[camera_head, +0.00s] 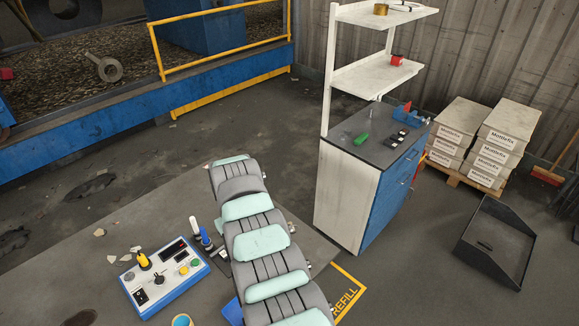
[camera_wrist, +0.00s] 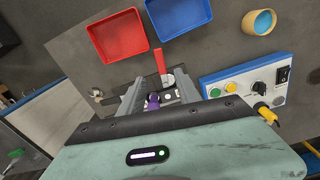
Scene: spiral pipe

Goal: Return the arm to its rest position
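In the wrist view, my gripper (camera_wrist: 160,86) points down toward the grey worktop (camera_wrist: 205,45). Its two grey fingers stand apart with a gap between them. A small purple item (camera_wrist: 152,101) and a red-handled tool (camera_wrist: 160,62) show in and beyond that gap. I cannot tell their distance from the fingers, and neither looks clamped. In the head view my mint and grey arm crosses the lower middle; the gripper cannot be made out there.
The control box (camera_head: 165,277) stands on the worktop, left of my arm. A shelved cabinet (camera_head: 346,195) stands right of the arm. Open floor lies behind.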

